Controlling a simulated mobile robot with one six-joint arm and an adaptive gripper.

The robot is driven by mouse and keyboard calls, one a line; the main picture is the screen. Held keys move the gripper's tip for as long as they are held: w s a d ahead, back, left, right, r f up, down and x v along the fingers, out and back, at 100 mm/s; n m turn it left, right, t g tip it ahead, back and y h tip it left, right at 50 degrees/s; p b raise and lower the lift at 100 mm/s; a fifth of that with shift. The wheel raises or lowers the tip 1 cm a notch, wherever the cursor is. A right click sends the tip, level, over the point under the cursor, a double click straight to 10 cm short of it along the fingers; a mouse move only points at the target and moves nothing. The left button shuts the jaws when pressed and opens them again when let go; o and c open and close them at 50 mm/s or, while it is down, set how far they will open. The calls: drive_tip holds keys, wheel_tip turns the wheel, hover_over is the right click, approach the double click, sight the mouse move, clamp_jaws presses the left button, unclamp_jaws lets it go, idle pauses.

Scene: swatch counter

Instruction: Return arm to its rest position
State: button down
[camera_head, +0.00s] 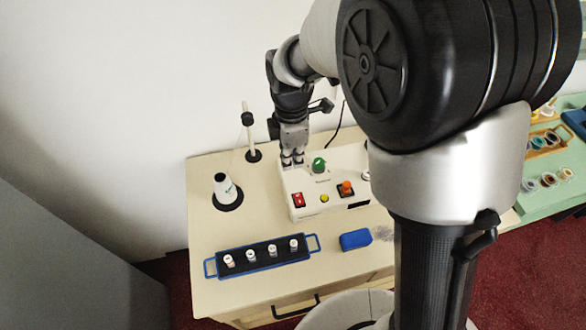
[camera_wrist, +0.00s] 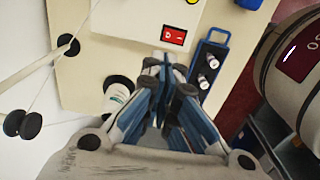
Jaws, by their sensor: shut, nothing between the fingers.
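My gripper (camera_head: 292,160) is shut and empty. In the head view it hangs fingers-down in front of the back part of the white control box (camera_head: 325,181), at its left side. In the wrist view the gripper (camera_wrist: 165,68) points toward the counter, with its fingertips near the box's red switch (camera_wrist: 174,37). My arm comes down from the top of the head view and its large links hide part of the counter's right side. I cannot tell whether the fingertips touch the box.
A white bottle (camera_head: 224,187) stands on a black disc. A blue-handled rack (camera_head: 258,257) holds several small vials. A blue block (camera_head: 355,239) lies right of it. A thin post (camera_head: 249,130) rises behind. A green table (camera_head: 543,199) with cups stands at right.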

drive_tip(key=s+d+r+m+t, duration=0.1)
drive_tip(key=s+d+r+m, duration=0.2)
drive_tip(key=d+r+m, duration=0.35)
drive_tip(key=s+d+r+m+t+b, duration=0.1)
drive_tip(key=s+d+r+m, duration=0.2)
drive_tip(key=s+m, duration=0.4)
drive_tip(key=s+d+r+m+t+b, duration=0.1)
drive_tip(key=s+d+r+m+t, duration=0.1)
drive_tip(key=s+d+m, duration=0.4)
drive_tip(key=s+r+m, duration=0.1)
drive_tip(key=s, duration=0.3)
drive_tip(key=shift+s+r+m+t, duration=0.15)
drive_tip(key=shift+s+m+t, duration=0.15)
drive_tip(key=shift+s+m, duration=0.05)
